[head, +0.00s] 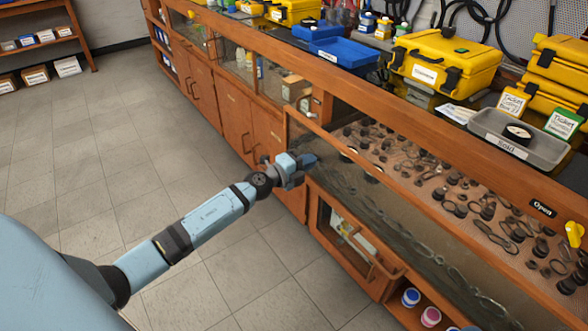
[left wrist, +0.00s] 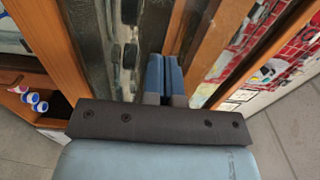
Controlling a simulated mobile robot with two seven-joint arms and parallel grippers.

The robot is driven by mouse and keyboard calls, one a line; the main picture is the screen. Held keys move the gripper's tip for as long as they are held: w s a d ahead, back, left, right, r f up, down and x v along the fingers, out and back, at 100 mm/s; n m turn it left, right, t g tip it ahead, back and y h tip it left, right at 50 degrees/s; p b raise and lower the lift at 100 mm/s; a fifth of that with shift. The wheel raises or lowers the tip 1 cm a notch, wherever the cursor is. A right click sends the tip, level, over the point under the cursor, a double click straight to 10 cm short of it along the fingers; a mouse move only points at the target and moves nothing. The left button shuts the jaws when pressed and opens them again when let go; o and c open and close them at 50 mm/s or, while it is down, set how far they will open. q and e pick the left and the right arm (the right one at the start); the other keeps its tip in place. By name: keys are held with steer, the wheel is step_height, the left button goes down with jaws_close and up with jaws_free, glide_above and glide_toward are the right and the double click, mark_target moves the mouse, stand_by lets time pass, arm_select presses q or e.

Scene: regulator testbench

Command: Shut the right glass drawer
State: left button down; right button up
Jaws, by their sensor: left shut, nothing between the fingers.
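The right glass drawer (head: 375,215) has a long pane of glass as its front, and it stands pulled out from the wooden counter. Inside it, a brown board holds several dark rings and fittings (head: 455,185). My left gripper (head: 312,160) is shut and empty at the left end of the glass front. In the left wrist view its blue fingers (left wrist: 164,75) are together, close to a wooden edge and the glass (left wrist: 100,40); I cannot tell whether they touch. My right gripper is not in view.
A small wooden cabinet door (head: 345,240) with a handle is below the drawer, beside a shelf of jars (head: 411,297). Yellow cases (head: 445,65), a blue tray (head: 342,52) and a grey tray (head: 510,138) stand on the counter. The tiled floor (head: 110,140) is clear.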

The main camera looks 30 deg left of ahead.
arm_select(q)
steer(key=x, duration=0.9)
steer(key=shift+w+d, duration=0.1)
steer(key=shift+w, duration=0.15)
steer(key=b+x, duration=0.1)
steer(key=x, duration=0.5)
steer(key=shift+w+f+b, duration=0.1)
steer(key=shift+w+b, duration=0.1)
steer(key=shift+b, duration=0.1)
steer(key=shift+w+d, duration=0.1)
steer(key=shift+w, duration=0.1)
steer(key=shift+r, duration=0.4)
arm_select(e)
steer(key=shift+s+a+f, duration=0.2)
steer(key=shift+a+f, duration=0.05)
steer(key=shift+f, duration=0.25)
